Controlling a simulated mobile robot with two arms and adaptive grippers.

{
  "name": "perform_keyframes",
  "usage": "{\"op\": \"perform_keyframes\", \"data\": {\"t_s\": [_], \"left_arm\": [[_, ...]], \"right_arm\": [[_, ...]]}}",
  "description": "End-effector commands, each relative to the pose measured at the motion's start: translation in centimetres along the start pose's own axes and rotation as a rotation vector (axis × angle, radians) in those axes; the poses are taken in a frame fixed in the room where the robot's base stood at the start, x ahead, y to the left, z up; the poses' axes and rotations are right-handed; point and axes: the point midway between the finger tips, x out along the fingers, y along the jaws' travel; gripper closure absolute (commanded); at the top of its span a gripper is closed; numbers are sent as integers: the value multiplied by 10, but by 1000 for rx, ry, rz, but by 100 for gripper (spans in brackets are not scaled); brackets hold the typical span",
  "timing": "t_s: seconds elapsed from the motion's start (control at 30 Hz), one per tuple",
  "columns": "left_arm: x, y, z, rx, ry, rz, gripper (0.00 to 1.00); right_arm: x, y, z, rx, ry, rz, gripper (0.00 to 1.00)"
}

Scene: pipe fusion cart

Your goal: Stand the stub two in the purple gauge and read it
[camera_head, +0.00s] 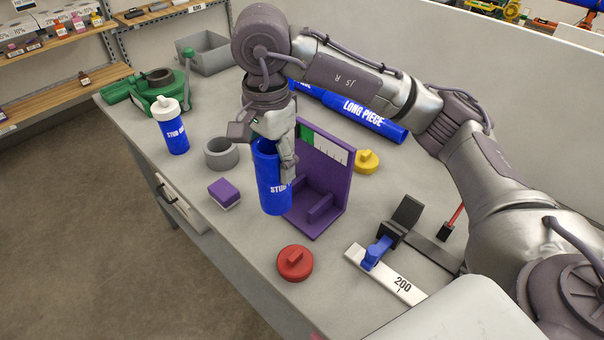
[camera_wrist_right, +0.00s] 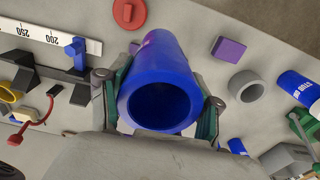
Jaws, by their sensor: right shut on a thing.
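In the right wrist view my right gripper (camera_wrist_right: 160,100) is shut around the blue stub (camera_wrist_right: 158,65), whose open end faces the camera. The purple gauge (camera_head: 325,185) stands just right of and behind the stub, with a green and white scale on its upright plate. From this view I cannot tell whether the stub touches the gauge. My left gripper is not in view.
Another blue stub with a white cap (camera_head: 171,128) stands at left. A grey ring (camera_head: 221,153), purple block (camera_head: 224,193), red cap (camera_head: 295,263) and yellow cap (camera_head: 367,161) surround the gauge. A blue long piece (camera_head: 362,115) lies behind. A white ruler (camera_head: 385,273) lies at front right.

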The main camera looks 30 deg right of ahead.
Motion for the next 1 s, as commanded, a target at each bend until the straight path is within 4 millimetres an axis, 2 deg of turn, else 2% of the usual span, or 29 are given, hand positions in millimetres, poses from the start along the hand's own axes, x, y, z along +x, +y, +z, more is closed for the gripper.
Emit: {"op": "perform_keyframes", "data": {"t_s": [0.03, 0.1, 0.23, 0.37, 0.5, 0.6, 0.67, 0.83, 1.0], "left_arm": [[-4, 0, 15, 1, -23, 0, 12], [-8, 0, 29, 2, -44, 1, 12], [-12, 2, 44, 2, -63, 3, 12], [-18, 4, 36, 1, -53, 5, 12], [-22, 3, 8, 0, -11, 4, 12], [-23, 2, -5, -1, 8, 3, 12], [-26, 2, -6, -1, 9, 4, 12], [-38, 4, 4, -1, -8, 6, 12], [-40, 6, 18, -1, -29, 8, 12]], "right_arm": [[5, 0, -10, 10, 0, 6, 79], [15, -4, -26, 11, -2, 8, 79], [34, -10, -55, 10, -2, 8, 79], [48, -15, -82, 9, 0, 8, 79], [59, -19, -100, 5, 1, 3, 79], [63, -20, -105, 3, 1, 2, 79], [69, -20, -105, 3, 1, 5, 79], [93, -20, -104, 2, 0, 6, 79], [104, -20, -105, 1, 2, 1, 79]]}}
